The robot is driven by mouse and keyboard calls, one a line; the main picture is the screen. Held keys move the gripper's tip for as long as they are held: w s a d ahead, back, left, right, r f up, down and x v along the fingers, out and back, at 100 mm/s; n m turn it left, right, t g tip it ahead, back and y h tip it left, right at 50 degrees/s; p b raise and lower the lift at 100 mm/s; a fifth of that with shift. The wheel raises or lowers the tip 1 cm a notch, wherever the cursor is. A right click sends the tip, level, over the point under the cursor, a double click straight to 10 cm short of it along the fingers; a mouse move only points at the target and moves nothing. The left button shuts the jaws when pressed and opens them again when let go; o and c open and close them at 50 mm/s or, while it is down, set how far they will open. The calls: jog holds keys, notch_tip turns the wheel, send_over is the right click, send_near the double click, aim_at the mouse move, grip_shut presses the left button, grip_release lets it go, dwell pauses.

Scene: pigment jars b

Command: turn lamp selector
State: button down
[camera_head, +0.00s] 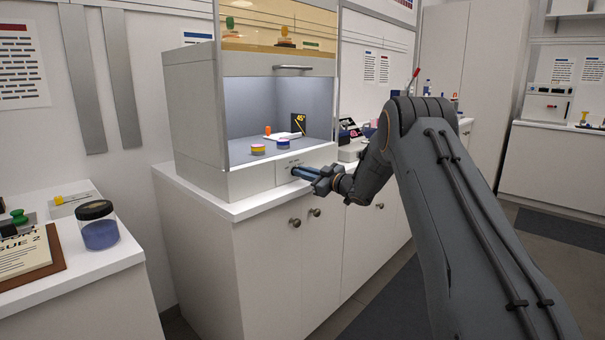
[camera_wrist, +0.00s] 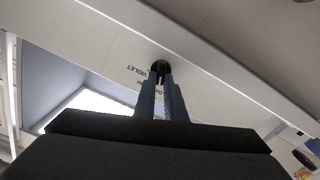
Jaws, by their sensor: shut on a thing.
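The lamp selector (camera_wrist: 160,66) is a small dark round knob on the white front panel below the booth opening. In the wrist view, lettering beside it reads "VIOLET"; other letters are partly hidden by my fingers. My gripper (camera_wrist: 161,84) has its two blue-grey fingers closed on the knob from the front. In the head view my gripper (camera_head: 301,172) reaches the panel at the lower right of the booth, and the knob itself is hidden behind the fingertips.
The lit booth (camera_head: 280,106) holds two small jars (camera_head: 258,149), an orange item (camera_head: 268,130) and a dark card marked 45°. The cabinet (camera_head: 290,245) with round knobs stands below. A counter at left holds a blue-filled jar (camera_head: 98,228) and a clipboard.

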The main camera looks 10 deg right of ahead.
dwell(0.3)
jog(key=c, duration=1.8)
grip_release()
jog(key=shift+v, duration=3.95)
jog(key=s+a+f+m+g+h+p, duration=0.1)
jog(key=s+g, duration=0.4)
jog(key=s, duration=1.3)
jog(key=s+a+f+m+g+h+p, duration=0.2)
jog(key=s+m+h, duration=0.4)
jog(key=s, duration=1.2)
jog(key=s+a+f+m+g+h+p, duration=0.1)
jog(key=s+f+m+g+h, duration=0.2)
jog(key=s, duration=1.6)
jog(key=shift+a+f+m+g+h+p, duration=0.2)
jog(key=shift+m+g, duration=0.1)
jog(key=shift+g, duration=0.85)
jog(key=shift+a+f+m+g+h+p, duration=0.1)
jog(key=shift+a+f+m+g+p, duration=0.15)
jog(key=shift+g, duration=0.9)
